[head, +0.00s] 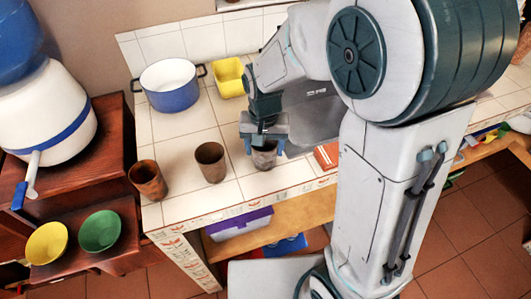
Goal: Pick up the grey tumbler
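The grey tumbler (264,158) is on the tiled counter near its front edge. My gripper (264,149) points down over it, with one finger on the left and one on the right of its rim. The fingers are spread apart, but whether they touch its sides is too small to tell. The tumbler looks upright, and its upper part is partly hidden by the gripper. A dark brown tumbler (210,163) stands to the left, and a reddish-brown tumbler (148,181) stands further left at the counter's corner.
A blue and white pot (170,92) and a yellow container (229,78) stand at the back of the counter (178,130). A red object (327,156) lies right of the gripper. Yellow (46,243) and green (99,232) bowls sit on a wooden shelf at the lower left.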

